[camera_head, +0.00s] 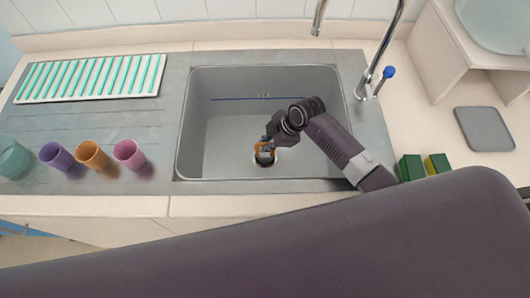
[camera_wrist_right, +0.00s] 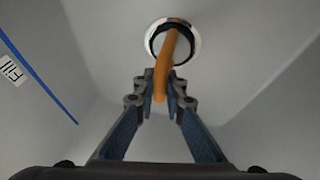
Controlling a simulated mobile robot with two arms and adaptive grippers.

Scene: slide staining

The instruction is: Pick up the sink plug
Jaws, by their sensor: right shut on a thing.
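The sink plug shows in the head view as an orange shape (camera_head: 262,147) at the drain, low in the sink basin. In the right wrist view its orange stem (camera_wrist_right: 161,76) runs from the round drain opening with its pale rim (camera_wrist_right: 152,40) to between my fingers. My right gripper (camera_head: 267,143) reaches down into the basin from the right. In the wrist view the right gripper (camera_wrist_right: 160,88) has its fingertips closed on the orange stem. The plug's lower part is hard to make out, so I cannot tell whether it is seated or raised. My left gripper is out of view.
Basin walls (camera_head: 195,125) surround the right gripper. The faucet (camera_head: 378,72) stands at the basin's back right. Purple (camera_head: 56,156), orange (camera_head: 92,155) and pink (camera_head: 129,153) cups stand left. Sponges (camera_head: 411,167) lie on the right counter. The ribbed rack (camera_head: 92,79) lies back left.

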